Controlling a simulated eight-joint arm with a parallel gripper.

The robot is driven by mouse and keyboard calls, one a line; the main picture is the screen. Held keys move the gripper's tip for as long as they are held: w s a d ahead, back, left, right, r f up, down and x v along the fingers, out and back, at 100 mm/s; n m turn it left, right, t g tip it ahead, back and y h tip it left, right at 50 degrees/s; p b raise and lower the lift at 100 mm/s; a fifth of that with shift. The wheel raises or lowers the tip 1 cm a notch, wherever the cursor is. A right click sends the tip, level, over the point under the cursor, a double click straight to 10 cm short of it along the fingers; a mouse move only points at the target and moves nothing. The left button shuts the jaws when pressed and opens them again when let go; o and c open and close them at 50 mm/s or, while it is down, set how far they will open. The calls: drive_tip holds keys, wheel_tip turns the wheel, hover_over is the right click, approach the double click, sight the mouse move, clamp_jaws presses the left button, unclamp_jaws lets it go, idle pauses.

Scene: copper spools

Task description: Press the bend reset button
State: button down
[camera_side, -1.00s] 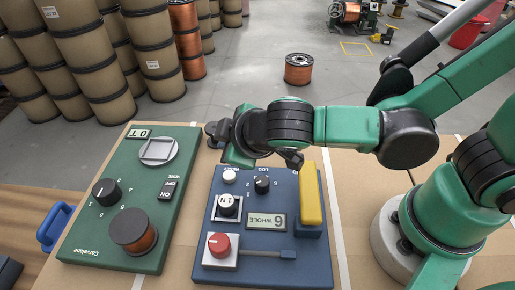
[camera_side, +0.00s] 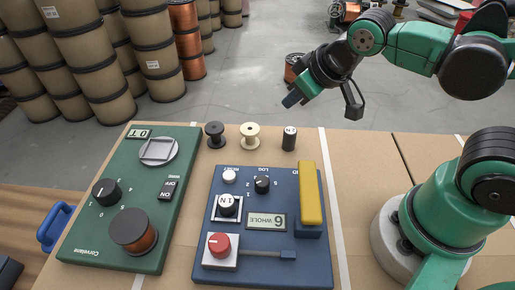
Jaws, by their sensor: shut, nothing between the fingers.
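A blue panel (camera_side: 279,180) lies on the table. At its far left corner is a small white button (camera_side: 229,175) with a tiny label that seems to read RESET. A red round knob (camera_side: 219,244) on a white square plate sits at the near left of the panel, beside a slot with a slider. My gripper (camera_side: 291,100) is shut and empty. It is raised beyond the panel's far edge, up and to the right of the white button in the picture, and touches nothing. Nothing hides either button.
A black spool (camera_side: 214,132), a cream spool (camera_side: 250,134) and a black cylinder (camera_side: 289,139) stand behind the panel. A yellow block (camera_side: 311,194) rises at the panel's right. A green panel (camera_side: 185,215) with knobs and a copper coil lies left.

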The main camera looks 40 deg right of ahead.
drive_tip(key=shift+s+d+r+m, duration=0.2)
drive_tip(key=shift+s+d+m, duration=0.1)
drive_tip(key=shift+d+m, duration=0.25)
drive_tip(key=shift+s+d+r+m, duration=0.15)
drive_tip(key=shift+s+d+m, duration=0.2)
drive_tip(key=shift+d, duration=0.25)
wheel_tip(320, 180, up, 4)
drive_tip(key=n+g, duration=0.7)
drive_tip(key=n, duration=0.2)
hover_over(230, 175)
drive_tip(key=shift+s, duration=0.3)
drive_tip(key=shift+f, duration=0.1)
drive_tip(key=f, duration=1.4)
drive_tip(key=shift+w, duration=0.25)
